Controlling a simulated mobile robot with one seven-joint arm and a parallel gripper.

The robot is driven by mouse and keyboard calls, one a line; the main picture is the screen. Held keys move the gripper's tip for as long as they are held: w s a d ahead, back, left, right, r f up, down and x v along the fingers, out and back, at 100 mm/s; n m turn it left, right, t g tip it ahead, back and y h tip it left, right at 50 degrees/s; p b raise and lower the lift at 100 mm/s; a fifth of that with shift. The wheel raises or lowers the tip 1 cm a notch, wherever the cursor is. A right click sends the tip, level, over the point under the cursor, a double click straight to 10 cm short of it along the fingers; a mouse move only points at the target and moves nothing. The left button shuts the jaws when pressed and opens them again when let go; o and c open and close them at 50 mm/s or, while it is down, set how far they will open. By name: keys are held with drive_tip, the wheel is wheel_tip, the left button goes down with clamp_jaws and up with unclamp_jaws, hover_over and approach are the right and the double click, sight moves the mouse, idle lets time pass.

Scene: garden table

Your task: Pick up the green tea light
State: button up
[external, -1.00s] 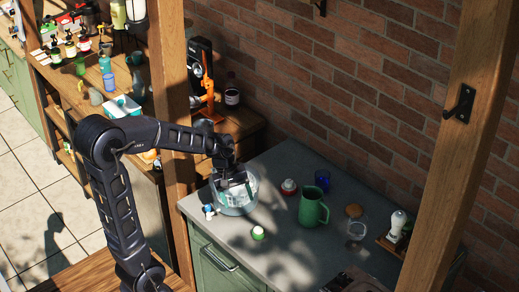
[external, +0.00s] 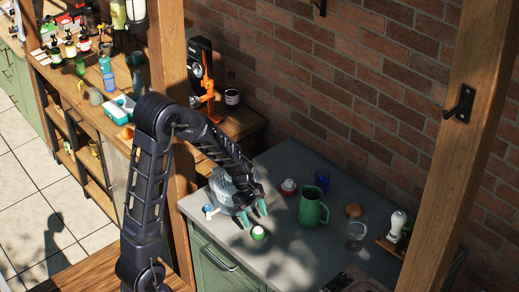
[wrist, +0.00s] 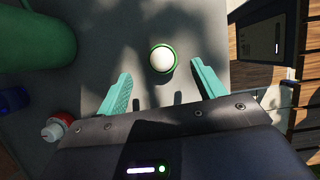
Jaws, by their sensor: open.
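The green tea light (external: 258,233) is a small round green cup with a white top, standing on the grey counter (external: 290,256) near its front edge. In the wrist view the tea light (wrist: 163,59) shows its white top inside a green rim. My gripper (external: 254,217) is open and empty, with teal fingers, just above and behind the tea light. In the wrist view my gripper's fingertips (wrist: 160,78) are spread to either side, and the tea light lies a little beyond them, between their lines.
A glass bowl (external: 222,189) stands just left of my gripper. A green mug (external: 312,208), a red-and-white item (external: 289,187) and a blue glass (external: 322,179) stand to the right. The counter right of the tea light is clear.

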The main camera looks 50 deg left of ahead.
sight(258, 229)
drive_tip(key=shift+a+x, duration=0.1)
drive_tip(key=shift+x, duration=1.55)
drive_tip(key=shift+a+x, duration=0.15)
drive_tip(key=shift+x, duration=1.5)
drive_tip(key=shift+s, duration=0.15)
drive_tip(key=c, duration=1.1)
